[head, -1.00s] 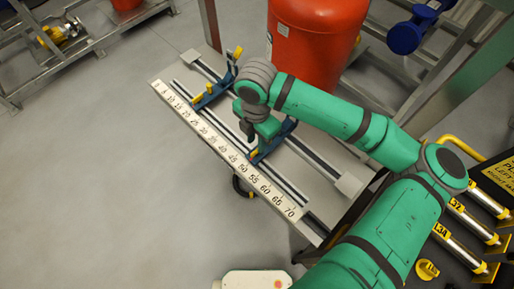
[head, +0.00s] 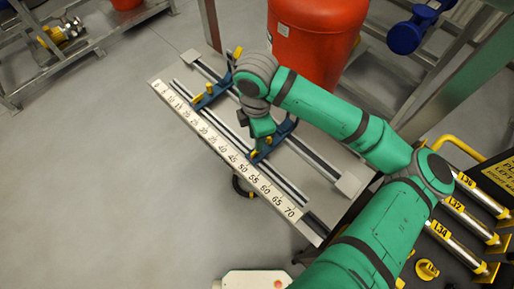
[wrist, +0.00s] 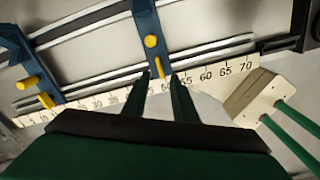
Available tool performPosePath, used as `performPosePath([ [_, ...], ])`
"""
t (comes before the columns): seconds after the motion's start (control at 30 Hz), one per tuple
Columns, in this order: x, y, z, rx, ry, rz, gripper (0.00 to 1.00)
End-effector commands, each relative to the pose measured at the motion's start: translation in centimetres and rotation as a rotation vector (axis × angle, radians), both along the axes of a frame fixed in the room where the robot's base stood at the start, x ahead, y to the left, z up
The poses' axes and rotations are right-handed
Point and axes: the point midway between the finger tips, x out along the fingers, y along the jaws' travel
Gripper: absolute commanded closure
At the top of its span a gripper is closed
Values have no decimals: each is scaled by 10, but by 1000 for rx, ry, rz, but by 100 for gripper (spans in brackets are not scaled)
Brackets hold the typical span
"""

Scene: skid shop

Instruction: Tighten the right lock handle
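The right blue bracket (head: 282,134) stands across the rails of the ruled bench, near the 50 mark. It bears a small yellow lock handle (wrist: 159,68) and a yellow knob (wrist: 151,41). My gripper (wrist: 160,77) is open, with its two dark green fingers apart. The lock handle shows between and just beyond the fingertips; I cannot tell whether they touch it. In the head view my wrist hangs over the right bracket and partly hides it. The left blue bracket (head: 207,97) stands near the low numbers, with its own yellow handle (wrist: 46,100).
The white ruler strip (head: 225,145) runs along the bench's near edge. A red tank (head: 318,45) stands close behind the bench. Labelled cylinders (head: 465,222) lie at the right. A pale box (head: 250,281) is at the bottom. Open floor lies left.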

Motion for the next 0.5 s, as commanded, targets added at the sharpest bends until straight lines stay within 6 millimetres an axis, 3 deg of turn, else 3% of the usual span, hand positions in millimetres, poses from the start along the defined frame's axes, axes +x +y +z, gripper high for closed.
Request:
performPosePath([
  [0.2,0,0,2,1,-1,-176,74],
  [0.5,0,0,3,0,-1,-193,74],
])
